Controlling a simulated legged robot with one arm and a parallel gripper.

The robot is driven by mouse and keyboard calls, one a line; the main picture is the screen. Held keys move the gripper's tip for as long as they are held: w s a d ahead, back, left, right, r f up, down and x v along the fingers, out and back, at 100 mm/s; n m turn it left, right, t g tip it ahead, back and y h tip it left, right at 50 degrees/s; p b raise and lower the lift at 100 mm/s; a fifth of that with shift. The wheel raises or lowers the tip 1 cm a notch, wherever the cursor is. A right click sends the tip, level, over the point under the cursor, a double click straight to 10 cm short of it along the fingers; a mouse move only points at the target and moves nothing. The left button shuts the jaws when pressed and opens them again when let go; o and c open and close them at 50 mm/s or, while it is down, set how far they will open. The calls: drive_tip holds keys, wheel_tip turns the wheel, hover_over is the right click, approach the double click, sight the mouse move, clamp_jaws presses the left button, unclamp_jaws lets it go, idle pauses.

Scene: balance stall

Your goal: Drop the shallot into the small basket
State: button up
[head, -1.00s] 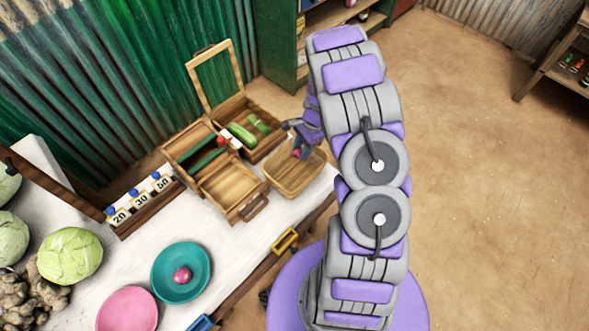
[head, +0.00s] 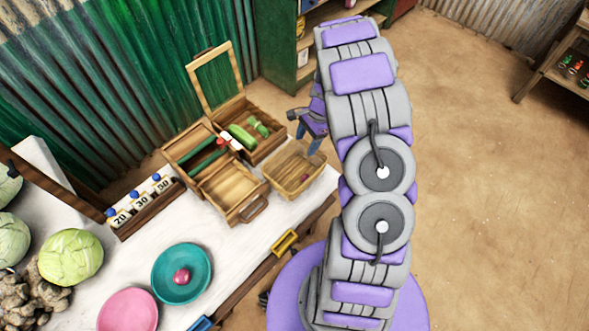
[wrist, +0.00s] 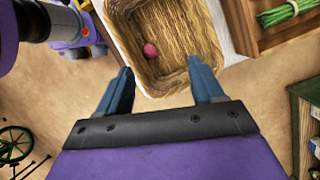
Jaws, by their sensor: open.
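The small basket (head: 283,187) is a woven tan tray near the right end of the white table in the head view. It fills the top middle of the wrist view (wrist: 202,45). A pinkish-red shallot (wrist: 150,50) lies inside it, near its left wall in the wrist view; only a small part of it (head: 304,177) shows in the head view. My gripper (wrist: 158,85) is open and empty, with its blue fingers spread at the near edge of the basket in the wrist view. In the head view my gripper (head: 313,145) is above and beyond the basket.
A teal bowl (head: 203,270) holds another pink shallot (head: 182,276). A pink plate (head: 127,312) is beside it. A wooden box with compartments (head: 232,190) holds green vegetables, left of the basket. Cabbages (head: 70,256) stand at the left. Open floor lies to the right.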

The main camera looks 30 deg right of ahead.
drive_tip(key=d+p+v, duration=0.1)
drive_tip(key=v, duration=1.1)
drive_tip(key=shift+r, duration=0.25)
drive_tip(key=shift+w+d, duration=0.1)
drive_tip(key=shift+d, duration=0.15)
drive_tip(key=shift+a, duration=0.1)
